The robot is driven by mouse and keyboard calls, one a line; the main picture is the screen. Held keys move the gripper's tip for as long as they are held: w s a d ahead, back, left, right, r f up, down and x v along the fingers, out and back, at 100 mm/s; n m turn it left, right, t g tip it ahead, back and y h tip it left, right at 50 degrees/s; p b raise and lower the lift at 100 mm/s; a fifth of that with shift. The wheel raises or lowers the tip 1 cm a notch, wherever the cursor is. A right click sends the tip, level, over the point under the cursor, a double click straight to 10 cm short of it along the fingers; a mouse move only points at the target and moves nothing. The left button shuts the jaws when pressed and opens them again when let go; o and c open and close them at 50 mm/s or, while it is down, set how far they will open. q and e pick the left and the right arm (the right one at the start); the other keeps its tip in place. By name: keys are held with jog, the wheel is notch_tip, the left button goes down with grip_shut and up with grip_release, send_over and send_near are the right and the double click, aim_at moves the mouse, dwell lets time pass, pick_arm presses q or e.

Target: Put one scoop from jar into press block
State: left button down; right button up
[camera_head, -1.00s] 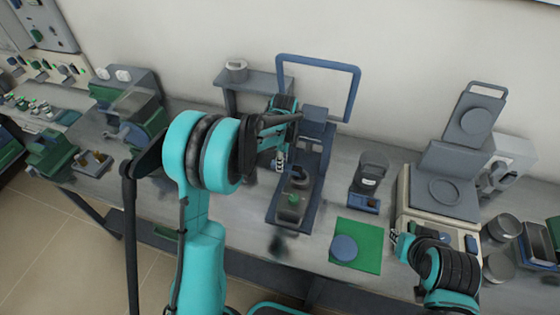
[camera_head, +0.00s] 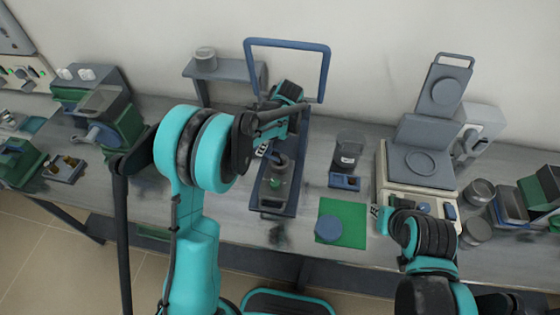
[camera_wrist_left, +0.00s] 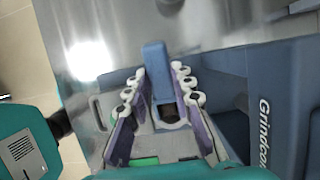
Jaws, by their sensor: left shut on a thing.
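My left gripper (camera_head: 264,150) is over the blue-grey press block (camera_head: 268,203), near its upright part. The left wrist view shows both fingers (camera_wrist_left: 161,90) shut on a blue bar-like piece (camera_wrist_left: 156,68) with a dark hollow at its near end. I cannot tell whether that piece is a scoop handle or part of the press. The dark see-through jar (camera_head: 348,146) with a pale label stands to the right of the press block. My right gripper (camera_head: 377,213) is beside the green mat, small and partly hidden, its jaws unclear.
A green mat (camera_head: 354,215) with a round blue disc (camera_head: 328,228) lies in front of the jar. A small blue box (camera_head: 344,181) sits before the jar. A pale instrument (camera_head: 415,185) with a raised lid stands at right. A blue frame (camera_head: 290,43) rises behind the press.

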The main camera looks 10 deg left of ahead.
pick_arm(q)
jog(key=shift+d+r+y, duration=0.15)
jog(key=shift+r+y, duration=0.1)
jog(key=shift+y, duration=0.15)
jog(key=shift+d+r+y+b, duration=0.3)
jog(key=shift+d+y+b, duration=0.4)
jog(key=shift+y, duration=0.3)
jog(key=shift+r, duration=0.1)
jog(key=shift+a, duration=0.1)
